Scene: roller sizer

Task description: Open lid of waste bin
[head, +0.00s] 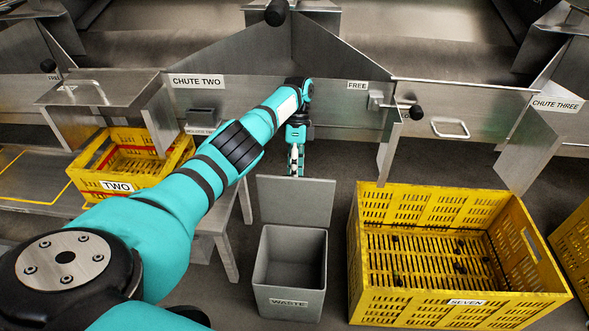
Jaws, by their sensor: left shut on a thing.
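The grey waste bin (290,302) stands on the floor in the lower middle, labelled WASTE. Its lid (297,203) is raised, standing up along the bin's back edge, and the inside of the bin shows dark with nothing visible in it. My left gripper (296,172) points down behind the top edge of the lid. It is shut on the lid near that top edge; the fingertips are partly hidden by the lid. My right gripper is not in view.
A large yellow crate (374,297) labelled SEVEN stands close to the right of the bin, with some small dark pieces inside. A yellow crate labelled TWO (118,187) sits on a grey table at left. Metal chutes (240,97) cross the back.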

